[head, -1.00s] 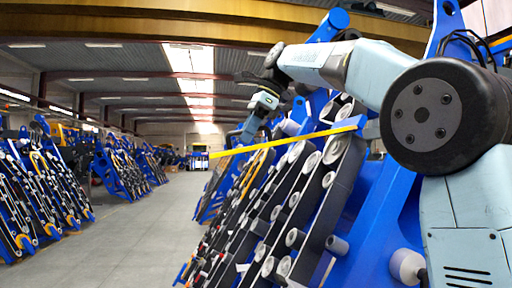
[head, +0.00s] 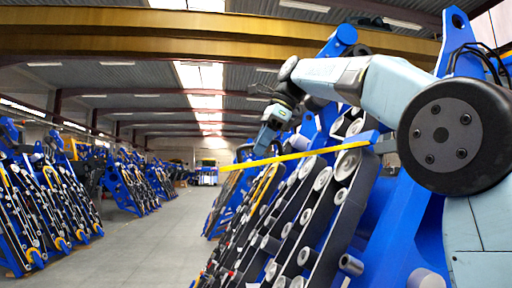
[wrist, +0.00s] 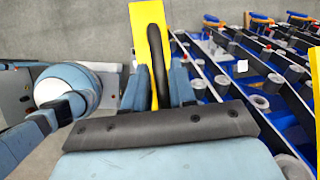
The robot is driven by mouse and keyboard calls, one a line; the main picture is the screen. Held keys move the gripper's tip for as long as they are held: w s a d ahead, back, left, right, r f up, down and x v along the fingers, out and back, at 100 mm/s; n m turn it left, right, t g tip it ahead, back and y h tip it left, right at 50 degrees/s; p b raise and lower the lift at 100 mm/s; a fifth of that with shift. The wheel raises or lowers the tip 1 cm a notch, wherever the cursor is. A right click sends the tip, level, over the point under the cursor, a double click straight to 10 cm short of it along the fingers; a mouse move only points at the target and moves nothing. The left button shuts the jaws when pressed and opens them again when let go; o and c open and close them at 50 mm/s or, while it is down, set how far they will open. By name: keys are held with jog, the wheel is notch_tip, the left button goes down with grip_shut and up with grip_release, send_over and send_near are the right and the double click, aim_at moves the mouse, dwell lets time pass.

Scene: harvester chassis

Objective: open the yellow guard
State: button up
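The yellow guard (head: 295,158) shows in the head view as a long thin bar, tilted slightly up to the right, in front of the slanted rollers. In the wrist view the blue fingers of my gripper (wrist: 161,88) stand apart on both sides of the yellow strip and black part. Whether they press on either is unclear.
Blue harvester frames with rows of grey rollers (head: 322,178) stand close on the right, below the guard. More such units (head: 45,200) line the left side. The grey floor aisle (head: 150,240) between them is clear.

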jog(key=shift+v, duration=3.5)
